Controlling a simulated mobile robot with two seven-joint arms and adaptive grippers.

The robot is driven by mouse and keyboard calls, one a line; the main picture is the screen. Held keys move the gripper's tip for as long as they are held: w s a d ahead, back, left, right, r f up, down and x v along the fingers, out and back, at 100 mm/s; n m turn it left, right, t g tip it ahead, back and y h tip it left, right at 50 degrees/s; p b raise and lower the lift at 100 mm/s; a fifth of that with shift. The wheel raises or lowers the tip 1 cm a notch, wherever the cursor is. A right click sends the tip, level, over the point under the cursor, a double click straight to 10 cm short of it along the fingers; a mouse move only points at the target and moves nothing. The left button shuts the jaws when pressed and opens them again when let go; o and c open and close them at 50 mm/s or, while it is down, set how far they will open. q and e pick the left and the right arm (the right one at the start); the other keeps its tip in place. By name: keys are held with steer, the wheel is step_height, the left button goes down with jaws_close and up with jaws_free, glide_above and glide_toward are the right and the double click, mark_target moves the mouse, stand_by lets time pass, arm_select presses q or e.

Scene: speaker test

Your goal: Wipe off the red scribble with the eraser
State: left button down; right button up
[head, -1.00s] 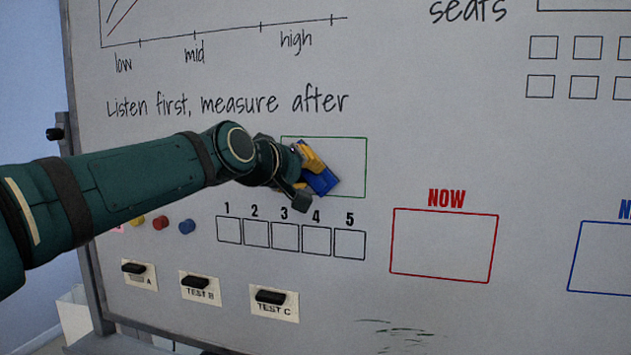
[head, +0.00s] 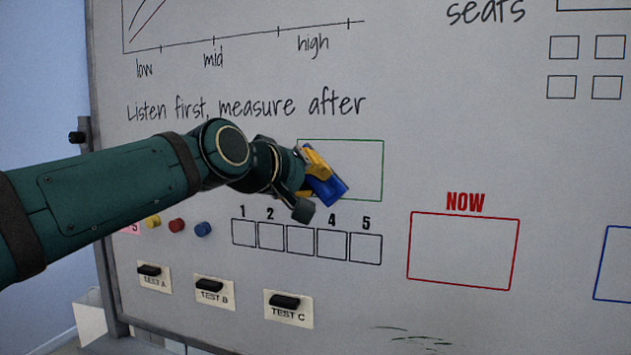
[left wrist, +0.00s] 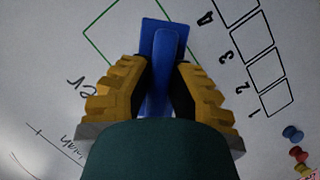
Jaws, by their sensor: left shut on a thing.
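My left gripper (head: 312,175) is shut on the blue eraser (head: 328,189), in front of the green-outlined box (head: 365,170) on the whiteboard. In the left wrist view the yellow fingers (left wrist: 158,85) grip the blue eraser (left wrist: 160,45) from both sides, and its far end overlaps the green box (left wrist: 100,30). I cannot tell whether the eraser touches the board. No red scribble shows; the part of the green box behind the eraser and gripper is hidden. My right gripper is not in view.
Yellow, red and blue magnets (head: 177,226) sit left of the numbered squares (head: 306,240). Black clips with test labels (head: 288,306) are below. The red NOW box (head: 463,251) is empty. Dark green smudges (head: 413,337) mark the lower board.

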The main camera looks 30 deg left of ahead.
arm_select(q)
steer(key=shift+s+d, duration=0.1)
steer(key=shift+s, duration=0.3)
steer(key=shift+s+d+b, duration=0.2)
steer(key=shift+s+b, duration=0.05)
steer(key=shift+s, duration=0.5)
steer(key=shift+s+d+b, duration=0.15)
steer(key=shift+s+b, duration=0.05)
steer(key=shift+s, duration=0.5)
